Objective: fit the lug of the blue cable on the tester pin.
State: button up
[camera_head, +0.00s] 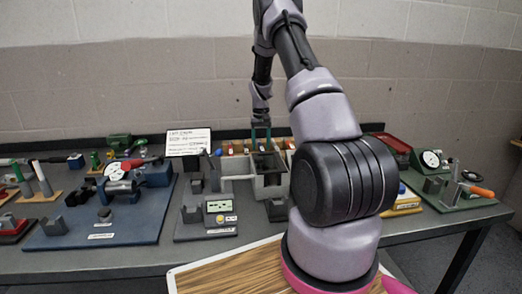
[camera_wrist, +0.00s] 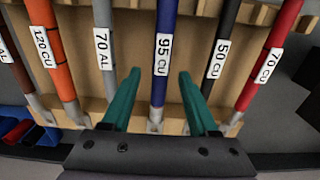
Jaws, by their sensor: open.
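The blue cable (camera_wrist: 165,45) carries a white label reading 95 CU and stands in a wooden rack (camera_wrist: 182,85) in the wrist view. Its silver lug (camera_wrist: 155,119) shows at its lower end, partly hidden by my gripper's body. My gripper (camera_wrist: 159,72) is open, with one teal finger on each side of the blue cable; I cannot tell whether either touches it. In the head view my gripper (camera_head: 261,131) is small, over the back of the bench. A unit with a small display (camera_head: 220,206) may be the tester; I cannot make out its pin.
An orange 120 CU cable (camera_wrist: 52,50) and a grey 70 AL cable (camera_wrist: 103,45) stand left of the blue one. A black 50 CU cable (camera_wrist: 223,50) and a red cable (camera_wrist: 270,55) stand right. Several fixtures crowd the bench (camera_head: 120,262); a grey box (camera_head: 270,180) stands mid-bench.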

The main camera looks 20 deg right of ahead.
grip_shut()
